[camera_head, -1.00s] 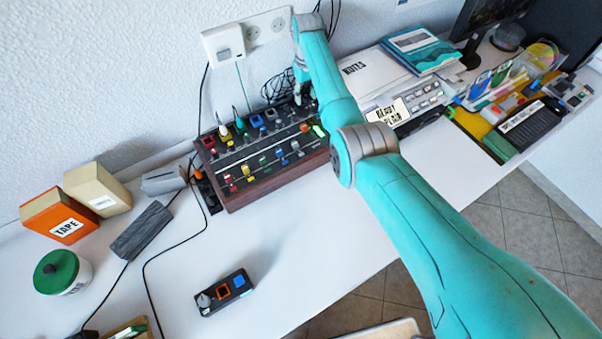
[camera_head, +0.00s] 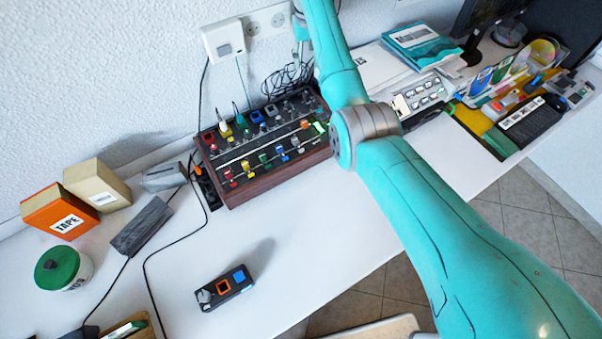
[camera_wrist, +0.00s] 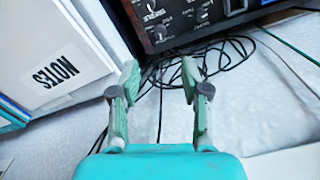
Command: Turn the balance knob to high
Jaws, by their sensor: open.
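A dark mixer box with wooden sides (camera_head: 285,173) stands on the desk against the wall, with rows of coloured knobs and switches on its sloped top. Its panel corner (camera_wrist: 180,22) fills the top of the wrist view, with black knobs and small white print. I cannot read which knob is the balance knob. My gripper (camera_wrist: 160,76) is open and empty, its two fingers apart over black cables behind the panel, touching no knob. In the head view the gripper is not clearly seen; my arm runs past the mixer's right end.
A white binder marked NOTES (camera_wrist: 60,70) lies left of my gripper in the wrist view. A wall socket strip (camera_head: 250,30) and loose cables (camera_head: 285,78) are behind the mixer. A small control box (camera_head: 224,288) lies in front, with free desk around it.

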